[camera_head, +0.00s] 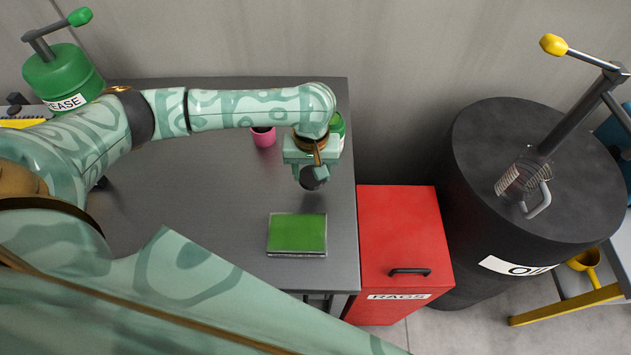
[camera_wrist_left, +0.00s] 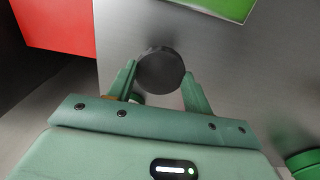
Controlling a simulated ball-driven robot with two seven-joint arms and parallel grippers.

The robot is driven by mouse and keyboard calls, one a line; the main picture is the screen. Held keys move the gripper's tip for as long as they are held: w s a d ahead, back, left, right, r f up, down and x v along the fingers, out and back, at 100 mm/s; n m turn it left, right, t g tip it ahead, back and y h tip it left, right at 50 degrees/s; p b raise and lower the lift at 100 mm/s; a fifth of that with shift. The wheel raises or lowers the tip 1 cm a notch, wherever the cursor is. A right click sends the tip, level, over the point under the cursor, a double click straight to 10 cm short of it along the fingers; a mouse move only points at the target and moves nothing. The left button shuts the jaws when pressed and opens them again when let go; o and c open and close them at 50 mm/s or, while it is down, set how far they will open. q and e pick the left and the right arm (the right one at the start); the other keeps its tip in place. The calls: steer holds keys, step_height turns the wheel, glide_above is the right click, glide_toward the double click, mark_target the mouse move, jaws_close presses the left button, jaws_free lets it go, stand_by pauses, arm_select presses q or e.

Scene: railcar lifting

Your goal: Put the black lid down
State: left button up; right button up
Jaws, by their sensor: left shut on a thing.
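The black lid (camera_head: 314,180) is a small round dark disc at my left gripper (camera_head: 313,167), over the right part of the grey table (camera_head: 200,220). In the left wrist view the lid (camera_wrist_left: 160,70) sits between the two fingers of the left gripper (camera_wrist_left: 160,74), which is shut on it. The bare metal tabletop (camera_wrist_left: 220,50) shows beyond the lid. I cannot tell exactly how high the lid is above the table. My right gripper is not in view.
A green pad (camera_head: 297,234) lies in front of the gripper. A pink cup (camera_head: 263,136) and a partly hidden green container (camera_head: 337,124) stand behind. A red rags bin (camera_head: 403,235) and black drum (camera_head: 480,180) stand right of the table. The table's middle is clear.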

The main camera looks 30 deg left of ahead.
mark_target(314, 178)
arm_select(q)
steer(key=shift+w+a+f+b, duration=0.1)
steer(key=shift+w+f+b, duration=0.35)
steer(key=shift+w+f, duration=0.4)
step_height(314, 178, down, 4)
steer(key=shift+r+b, duration=0.15)
steer(key=shift+b, duration=0.95)
steer(key=shift+r, duration=0.2)
steer(key=o, duration=0.9)
steer(key=shift+f, duration=0.1)
steer(key=shift+o, duration=0.2)
steer(key=shift+r, duration=0.2)
step_height(314, 178, up, 12)
steer(key=p, duration=0.6)
steer(key=shift+f, duration=0.1)
